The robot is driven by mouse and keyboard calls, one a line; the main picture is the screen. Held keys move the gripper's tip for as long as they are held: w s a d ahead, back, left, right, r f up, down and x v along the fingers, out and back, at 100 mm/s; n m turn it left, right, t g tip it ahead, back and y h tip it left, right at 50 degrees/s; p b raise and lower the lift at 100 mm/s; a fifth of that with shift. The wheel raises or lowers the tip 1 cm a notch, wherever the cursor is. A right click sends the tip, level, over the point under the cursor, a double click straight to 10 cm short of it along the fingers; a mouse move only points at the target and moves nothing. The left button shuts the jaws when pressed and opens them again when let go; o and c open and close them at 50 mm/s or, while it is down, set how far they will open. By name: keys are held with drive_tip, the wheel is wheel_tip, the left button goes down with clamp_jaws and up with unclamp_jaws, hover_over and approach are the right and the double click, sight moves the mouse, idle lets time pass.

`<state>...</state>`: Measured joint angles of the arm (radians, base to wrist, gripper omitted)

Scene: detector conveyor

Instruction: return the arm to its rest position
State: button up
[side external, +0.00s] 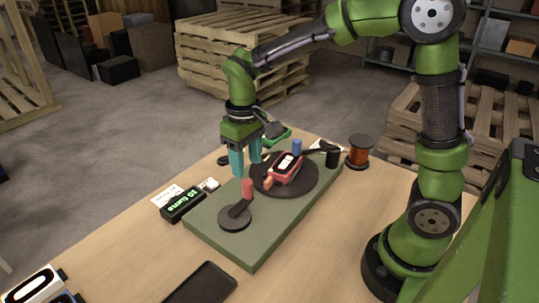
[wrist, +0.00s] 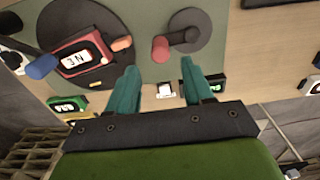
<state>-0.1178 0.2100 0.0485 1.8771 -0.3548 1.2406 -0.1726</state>
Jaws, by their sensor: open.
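My gripper (side external: 246,172) hangs fingers down on my bent arm, above the far-left edge of the green board (side external: 252,256). In the wrist view its two teal fingers (wrist: 157,90) are spread apart with nothing between them. A red detector (side external: 287,167) with a white display lies on the dark round plate (side external: 308,186), to the right of my gripper. It also shows in the wrist view (wrist: 92,44). The crank (side external: 233,218) with a red knob (side external: 247,188) is on the near part of the board, apart from my fingers.
A black counter box (side external: 184,205) with green lettering and a small white block (side external: 209,184) sit left of the board. A dark tray (side external: 202,286) lies nearest.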

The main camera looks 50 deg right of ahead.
drive_tip(key=shift+r, duration=0.55)
drive_tip(key=shift+w, duration=0.1)
drive_tip(key=s+d+r+m+t+y, duration=0.1)
drive_tip(key=s+r+m+t, duration=0.1)
drive_tip(key=s, duration=0.4)
drive_tip(key=s+d+r+m+t+y, duration=0.1)
drive_tip(key=s+r+m+t, duration=0.1)
drive_tip(key=s+r+t, duration=0.3)
drive_tip(key=s+r, duration=0.1)
drive_tip(key=s, duration=0.1)
drive_tip(key=shift+s+d, duration=0.3)
drive_tip(key=shift+d, duration=0.05)
